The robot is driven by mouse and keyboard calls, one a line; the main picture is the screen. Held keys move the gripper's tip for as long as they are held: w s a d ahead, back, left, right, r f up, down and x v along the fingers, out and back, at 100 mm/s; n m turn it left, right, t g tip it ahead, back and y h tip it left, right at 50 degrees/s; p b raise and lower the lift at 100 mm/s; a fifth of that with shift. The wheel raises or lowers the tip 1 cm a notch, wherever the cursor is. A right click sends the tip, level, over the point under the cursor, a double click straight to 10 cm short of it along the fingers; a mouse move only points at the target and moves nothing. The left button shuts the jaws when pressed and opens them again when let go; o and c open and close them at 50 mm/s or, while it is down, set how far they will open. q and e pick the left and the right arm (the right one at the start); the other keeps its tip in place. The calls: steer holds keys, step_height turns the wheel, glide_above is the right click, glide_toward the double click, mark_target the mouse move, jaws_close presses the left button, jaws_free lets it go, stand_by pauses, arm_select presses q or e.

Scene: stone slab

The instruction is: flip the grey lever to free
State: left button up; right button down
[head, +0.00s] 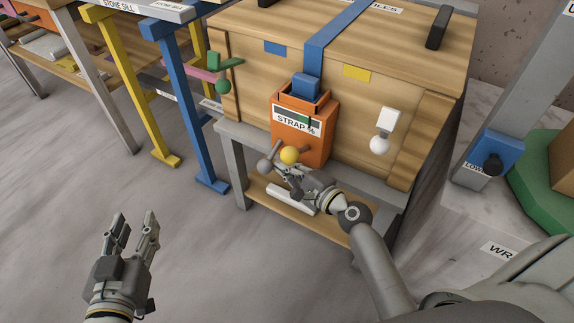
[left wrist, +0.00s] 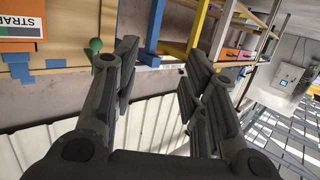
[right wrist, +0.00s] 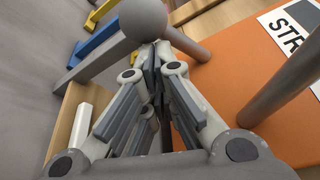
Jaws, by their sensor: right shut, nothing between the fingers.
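An orange strap box (head: 318,150) labelled "STRAP" is on the front of the wooden crate (head: 360,95), with a blue strap running into its top. A grey lever (head: 265,165) with a round grey knob sticks out from the box's lower left. In the right wrist view the knob (right wrist: 143,18) is large, just beyond my fingertips; contact is unclear. A yellow knob (head: 289,154) is close by on the right. My right gripper (head: 282,172) is shut and empty beside the grey knob, below the yellow one. My left gripper (head: 134,220) is open and empty over the floor.
A white-knobbed lever (head: 380,144) is on the crate's right, and a green handle (head: 223,85) on its left. A white bar (head: 290,198) lies on the shelf below. Blue (head: 185,100) and yellow (head: 130,90) trestles stand at left. Floor around my left gripper is clear.

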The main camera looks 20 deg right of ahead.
mark_target(273, 157)
arm_select(q)
steer(key=s+a+f+g+y+p, duration=0.2)
steer(key=s+a+f+g+p, duration=0.1)
steer(key=s+f+g, duration=0.4)
steer(key=s+a+f+g+y+p, duration=0.1)
steer(key=s+a+f+g+p, duration=0.3)
steer(key=s, duration=0.5)
arm_select(e)
steer(key=r+m+p, duration=0.1)
steer(key=r+m+g+p, duration=0.1)
steer(key=m+p, duration=0.1)
steer(key=a+r+m+g+y+p, duration=0.1)
steer(key=shift+s+m+p, duration=0.3)
steer(key=shift+p, duration=0.1)
arm_select(q)
step_height(273, 157, down, 20)
steer(key=s+d+g, duration=0.1)
steer(key=g, duration=0.1)
steer(key=shift+s+r, duration=0.15)
steer(key=shift+s, duration=0.25)
